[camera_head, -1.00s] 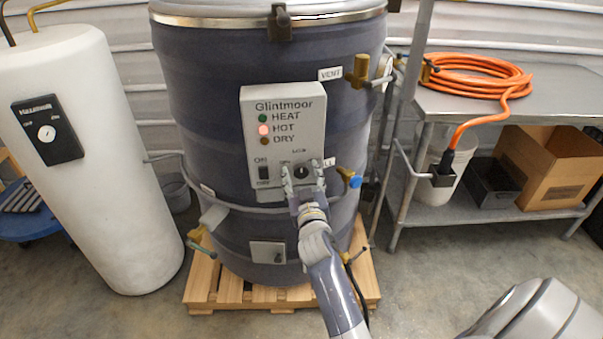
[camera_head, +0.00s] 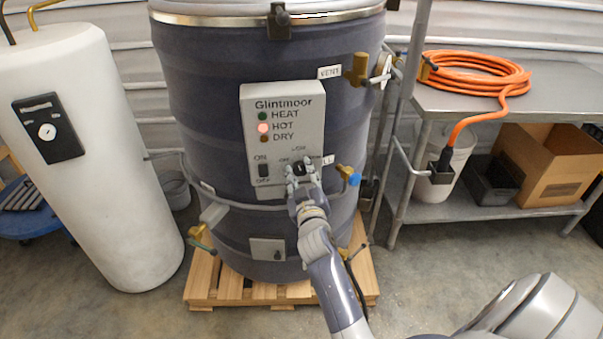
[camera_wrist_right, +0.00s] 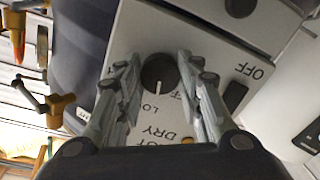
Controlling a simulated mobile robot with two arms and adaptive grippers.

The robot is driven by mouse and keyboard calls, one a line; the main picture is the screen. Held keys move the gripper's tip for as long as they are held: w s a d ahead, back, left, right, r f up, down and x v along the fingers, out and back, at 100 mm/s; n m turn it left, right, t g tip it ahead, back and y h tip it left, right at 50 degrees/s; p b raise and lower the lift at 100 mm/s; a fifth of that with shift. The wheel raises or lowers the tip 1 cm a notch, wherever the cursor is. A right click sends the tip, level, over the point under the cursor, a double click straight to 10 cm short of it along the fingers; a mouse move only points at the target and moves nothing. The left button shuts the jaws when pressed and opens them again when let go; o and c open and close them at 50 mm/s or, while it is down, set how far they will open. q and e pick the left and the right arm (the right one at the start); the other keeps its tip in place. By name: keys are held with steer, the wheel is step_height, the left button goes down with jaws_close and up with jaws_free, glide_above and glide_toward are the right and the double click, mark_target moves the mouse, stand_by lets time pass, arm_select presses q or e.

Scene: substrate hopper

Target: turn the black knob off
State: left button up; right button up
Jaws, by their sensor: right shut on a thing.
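The black knob (camera_head: 299,167) sits low on the grey Glintmoor control panel (camera_head: 306,107) on the front of the dark drum. It also shows in the right wrist view (camera_wrist_right: 157,72), where its white mark points down the picture toward the LOW label. My right gripper (camera_head: 303,173) is shut on the knob, with one finger on each side of it. In the right wrist view its fingers (camera_wrist_right: 159,75) flank the knob and hide part of the panel lettering. My left gripper is not in view.
A rocker switch (camera_head: 264,170) marked ON and OFF is left of the knob. The HOT lamp (camera_head: 263,128) glows red. A blue-handled valve (camera_head: 353,180) stands out just right of the panel. A white tank (camera_head: 90,150) stands left; a metal bench (camera_head: 460,105) stands right.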

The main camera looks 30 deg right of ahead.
steer(key=n, duration=0.4)
steer(key=shift+d+n+p, duration=0.1)
steer(key=shift+n+p, duration=0.2)
steer(key=n, duration=0.4)
steer(key=shift+r, duration=0.15)
steer(key=shift+n, duration=0.3)
steer(key=o, duration=0.8)
steer(key=shift+d, duration=0.1)
steer(key=shift+o, duration=1.3)
steer(key=shift+w, duration=0.1)
steer(key=shift+s+a+f, duration=0.2)
steer(key=shift+s+a, duration=0.1)
steer(key=shift+s, duration=0.2)
steer(key=v, duration=0.6)
steer(key=shift+s, duration=0.2)
